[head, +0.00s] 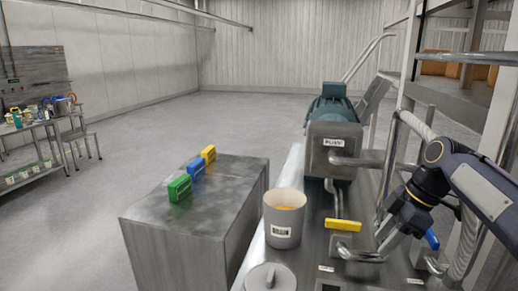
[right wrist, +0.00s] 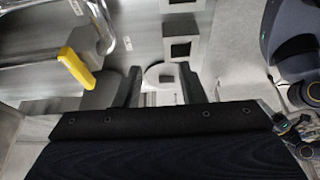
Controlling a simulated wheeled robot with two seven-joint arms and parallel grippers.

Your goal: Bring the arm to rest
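My right arm comes in from the right edge of the head view, and its dark gripper (head: 408,216) hangs over the right side of the machine, beside the pipes. In the right wrist view the two fingers of this gripper (right wrist: 160,70) stand well apart with nothing held between them. A pale round part shows beyond the gap, lower down. The fingertips are hard to make out in the head view.
The machine carries a yellow handle (head: 343,225), also in the wrist view (right wrist: 75,68), a blue handle (head: 432,239), a hopper (head: 285,222) and a green motor (head: 333,108). Green, blue and yellow blocks stand on a metal cabinet (head: 228,180). Rails stand at right; floor at left is open.

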